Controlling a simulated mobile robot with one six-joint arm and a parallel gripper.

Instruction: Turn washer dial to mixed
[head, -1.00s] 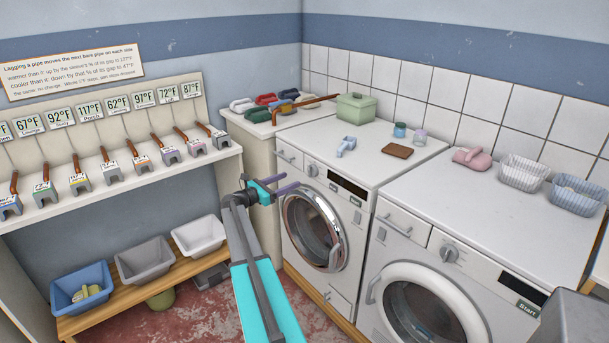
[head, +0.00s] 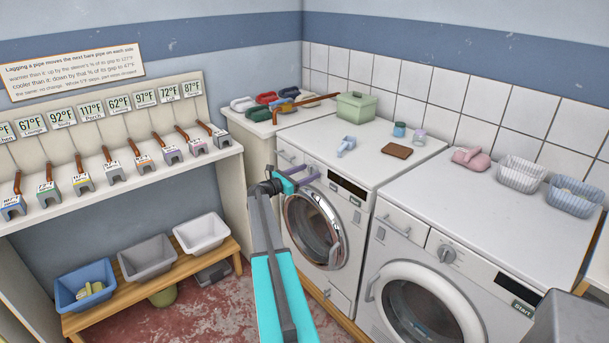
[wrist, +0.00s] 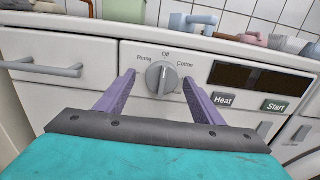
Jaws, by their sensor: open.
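The round grey dial (wrist: 160,77) is on the front panel of the left machine (head: 352,158). The dial's ridge stands roughly upright, towards "Off". My gripper (wrist: 159,76) is open, one purple finger on each side of the dial, with a visible gap to each. In the head view my gripper (head: 310,176) is at the upper front of the left machine and hides part of the panel.
A drawer with a bar handle (wrist: 45,69) is left of the dial. A dark display, a Heat button (wrist: 223,100) and a Start button (wrist: 276,106) are to its right. A second front-loader (head: 445,255) with its own dial (head: 446,254) stands at the right.

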